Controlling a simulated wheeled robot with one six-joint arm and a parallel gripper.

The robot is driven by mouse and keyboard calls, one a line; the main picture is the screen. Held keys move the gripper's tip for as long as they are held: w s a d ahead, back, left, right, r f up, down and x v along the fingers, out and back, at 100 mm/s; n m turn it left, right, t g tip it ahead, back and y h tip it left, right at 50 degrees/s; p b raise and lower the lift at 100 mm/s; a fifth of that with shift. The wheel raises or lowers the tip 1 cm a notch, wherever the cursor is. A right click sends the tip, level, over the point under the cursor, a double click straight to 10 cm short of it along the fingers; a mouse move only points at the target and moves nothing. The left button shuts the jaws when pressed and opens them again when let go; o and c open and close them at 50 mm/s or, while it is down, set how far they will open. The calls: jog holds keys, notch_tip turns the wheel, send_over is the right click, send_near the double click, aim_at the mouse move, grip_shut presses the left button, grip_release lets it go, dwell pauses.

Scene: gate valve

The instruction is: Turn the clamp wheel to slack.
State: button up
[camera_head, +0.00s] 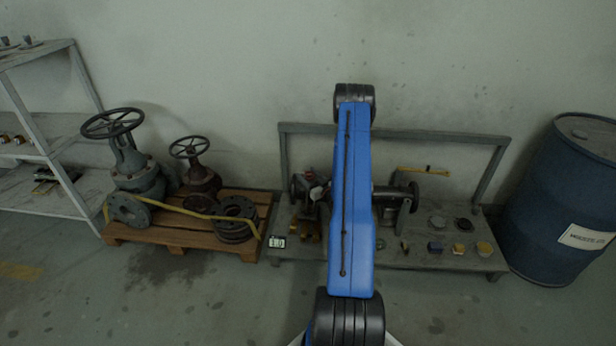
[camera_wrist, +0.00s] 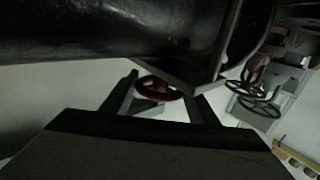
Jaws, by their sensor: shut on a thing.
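In the wrist view, a small dark red wheel (camera_wrist: 172,93), which I take for the clamp wheel, shows between the two fingers of my gripper (camera_wrist: 161,88). The fingers are apart with the wheel between them, and my gripper is shut on it. The palm hides part of the contact. In the head view, my blue arm covers the middle of the bench and hides the wheel and much of the gripper.
The bench (camera_head: 380,258) holds several small parts at its right. A blue drum (camera_head: 562,215) stands to the right. A pallet (camera_head: 180,236) with two handwheel valves (camera_head: 135,165) and a shelf (camera_head: 40,120) are at the left. A large dark rounded body (camera_wrist: 110,30) fills the top of the wrist view.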

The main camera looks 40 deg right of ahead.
jog(key=shift+n+y, duration=0.9)
jog(key=shift+y, duration=0.5)
jog(key=o, duration=1)
jog(key=shift+o, duration=0.2)
jog(key=s, duration=1.7)
jog(key=shift+s, duration=0.25)
